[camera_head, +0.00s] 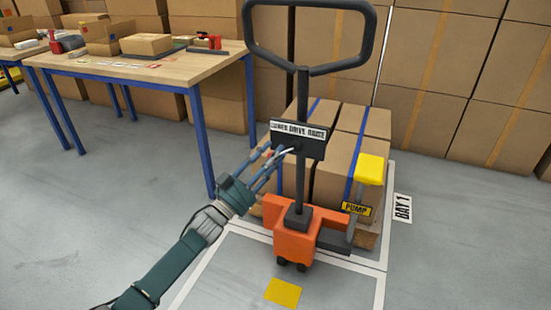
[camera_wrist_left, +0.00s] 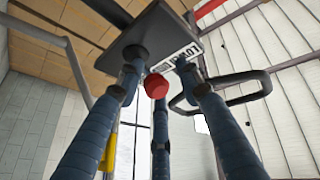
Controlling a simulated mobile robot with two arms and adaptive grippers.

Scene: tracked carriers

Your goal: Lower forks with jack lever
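The orange pallet jack (camera_head: 297,240) stands upright with its black loop handle (camera_head: 312,70) above. A black plate (camera_head: 312,149) on its mast has a white LOWER DRIVE RAISE label (camera_head: 299,130). My left gripper (camera_head: 270,160) is at the plate's left side. In the left wrist view, the red knob (camera_wrist_left: 156,86) of the jack lever sits among the blue fingers of my left gripper (camera_wrist_left: 160,85). The side fingers stand apart from the knob with gaps; whether the middle finger touches it I cannot tell. The fingers look open. The right gripper is out of view.
Strapped boxes (camera_head: 336,165) rest on a pallet behind the mast. A yellow-topped PUMP pedal (camera_head: 370,170) is at the right. A wooden table (camera_head: 190,70) with blue legs stands at the left. Stacked cartons (camera_head: 440,90) line the back; the front floor is clear.

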